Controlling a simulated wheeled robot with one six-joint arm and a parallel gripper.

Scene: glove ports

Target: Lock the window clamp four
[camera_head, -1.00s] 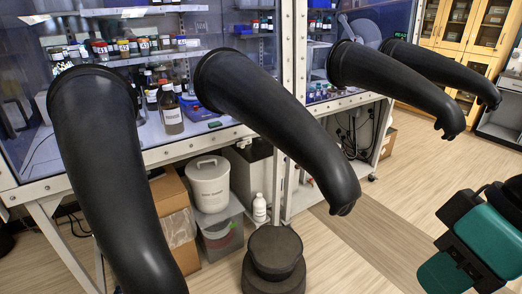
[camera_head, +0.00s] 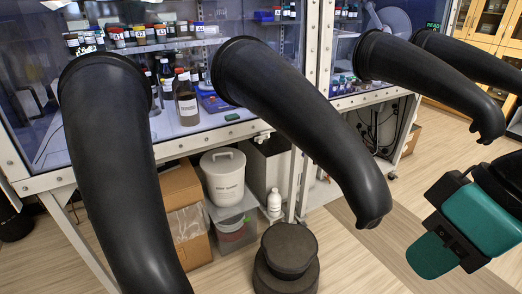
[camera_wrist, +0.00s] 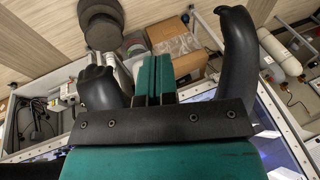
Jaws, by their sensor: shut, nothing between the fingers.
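My gripper (camera_head: 432,257) is at the right of the head view, a teal body with a black plate and teal fingers. In the wrist view its two teal fingers (camera_wrist: 154,75) lie together, shut and empty. It is apart from the glove box, out in front of it. The glove box windows (camera_head: 225,70) sit in a pale metal frame (camera_head: 195,143) with bolts along it. A small pale fitting (camera_head: 263,136) is on the lower frame; I cannot tell if it is a clamp. No clamp numbered four can be made out.
Several long black gloves stick out from the windows, one (camera_head: 300,130) in the middle and one (camera_head: 430,80) nearer my gripper. A dark round stool (camera_head: 289,250), a white bucket (camera_head: 223,177) and cardboard boxes (camera_head: 183,200) stand below.

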